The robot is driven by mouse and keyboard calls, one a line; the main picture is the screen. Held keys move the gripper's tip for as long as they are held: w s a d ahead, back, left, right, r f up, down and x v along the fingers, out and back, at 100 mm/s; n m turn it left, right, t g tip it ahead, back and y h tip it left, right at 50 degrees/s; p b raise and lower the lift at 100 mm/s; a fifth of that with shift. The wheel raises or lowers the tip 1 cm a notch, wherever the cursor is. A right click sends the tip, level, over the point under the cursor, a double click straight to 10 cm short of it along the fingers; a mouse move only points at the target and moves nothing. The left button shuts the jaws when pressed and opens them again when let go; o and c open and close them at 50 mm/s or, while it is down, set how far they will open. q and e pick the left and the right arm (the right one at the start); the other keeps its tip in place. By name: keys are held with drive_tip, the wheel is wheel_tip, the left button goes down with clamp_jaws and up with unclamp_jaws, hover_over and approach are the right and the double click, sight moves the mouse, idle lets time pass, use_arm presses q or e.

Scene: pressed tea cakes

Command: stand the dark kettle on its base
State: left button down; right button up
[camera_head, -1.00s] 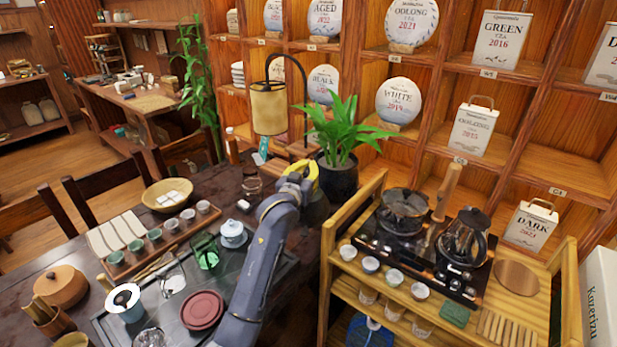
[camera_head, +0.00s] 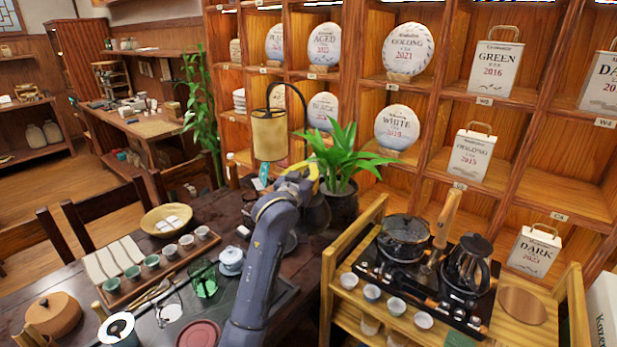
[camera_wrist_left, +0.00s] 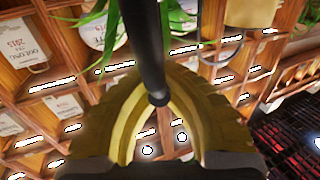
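My left gripper (camera_head: 306,179) has yellow fingers and is at the back of the dark table, in front of the potted plant. In the left wrist view its fingers (camera_wrist_left: 157,95) close around a slim black bar, which looks like the handle of the dark kettle. The dark, rounded kettle body (camera_head: 317,213) shows just below the gripper in the head view, partly hidden by my arm. A dark, flat round shape (camera_head: 291,243) beside my forearm may be the base; it is mostly hidden. I cannot tell whether the kettle touches anything below. My right gripper is not in view.
The potted plant (camera_head: 343,203) and a hanging lamp (camera_head: 270,135) are close behind the gripper. A wooden trolley (camera_head: 327,262) with two glass vessels stands at right. A lidded white cup (camera_head: 231,260), a green glass (camera_head: 204,282) and cups on a tray are left of my arm.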

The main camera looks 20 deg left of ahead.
use_arm(q)
drive_tip(key=shift+r, duration=0.9)
drive_tip(key=shift+a+r, duration=0.1)
drive_tip(key=shift+a, duration=0.05)
drive_tip(key=w+a+f, duration=0.3)
drive_tip(key=a+f, duration=0.4)
drive_tip(key=f, duration=0.1)
drive_tip(key=w+a+f, duration=0.3)
drive_tip(key=a+f, duration=0.4)
drive_tip(key=f, duration=0.1)
drive_tip(key=shift+w+f+g, duration=0.3)
drive_tip(key=shift+f, duration=0.15)
drive_tip(key=shift+s, duration=0.35)
idle(0.5)
drive_tip(key=shift+f, duration=0.65)
idle(1.2)
